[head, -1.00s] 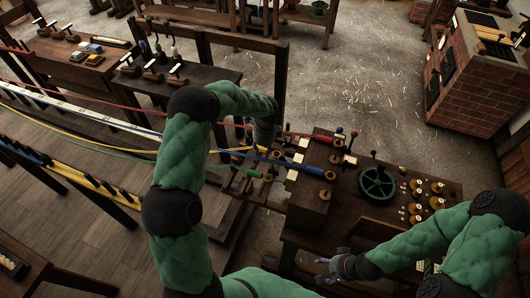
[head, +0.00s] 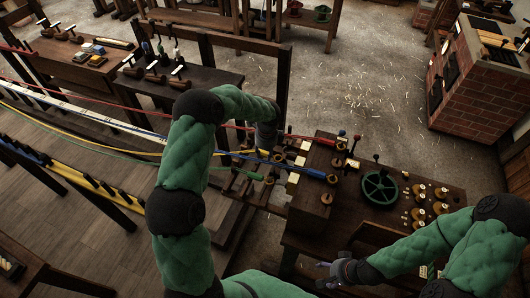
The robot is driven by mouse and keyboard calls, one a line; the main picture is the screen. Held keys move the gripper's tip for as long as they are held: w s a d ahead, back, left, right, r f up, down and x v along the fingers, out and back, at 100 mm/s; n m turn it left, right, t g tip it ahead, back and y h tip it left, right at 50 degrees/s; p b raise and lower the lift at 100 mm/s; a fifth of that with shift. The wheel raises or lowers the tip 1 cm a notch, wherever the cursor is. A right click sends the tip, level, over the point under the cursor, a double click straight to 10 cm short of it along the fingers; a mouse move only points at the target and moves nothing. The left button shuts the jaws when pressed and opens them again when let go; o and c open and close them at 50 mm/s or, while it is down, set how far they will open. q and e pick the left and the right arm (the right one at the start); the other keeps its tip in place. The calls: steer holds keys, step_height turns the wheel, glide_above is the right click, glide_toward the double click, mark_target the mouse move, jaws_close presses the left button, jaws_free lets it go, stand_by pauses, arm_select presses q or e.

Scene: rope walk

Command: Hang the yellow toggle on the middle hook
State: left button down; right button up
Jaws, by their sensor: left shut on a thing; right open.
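The yellow toggle (head: 262,152) is at the end of the yellow rope, left of the dark wooden hook block (head: 316,178). My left gripper (head: 259,149) is shut on it; my forearm partly hides the fingers. The red toggle (head: 341,143) is at the block's far end and the blue toggle (head: 331,178) nearer me. Between them is a small brass fitting, seemingly the middle hook (head: 336,161), with no toggle visible on it. The green toggle (head: 256,176) lies left of the block, nearer than the yellow one. My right gripper (head: 327,275) is open and empty, low beside the bench.
The bench right of the block carries a green handwheel (head: 380,187) and several brass knobs (head: 420,214). Taut red, blue, yellow and green ropes run left. A brick stove (head: 480,90) stands at the back right. Open floor (head: 345,80) lies behind the bench.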

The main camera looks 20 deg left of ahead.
arm_select(q)
steer(key=shift+f+b, duration=1.2)
steer(key=shift+f, duration=0.75)
steer(key=c, duration=0.7)
jaws_free()
steer(key=shift+c, duration=0.2)
steer(key=shift+r+p, duration=2.45)
steer(key=shift+r, duration=1.55)
steer(key=shift+f, duration=0.1)
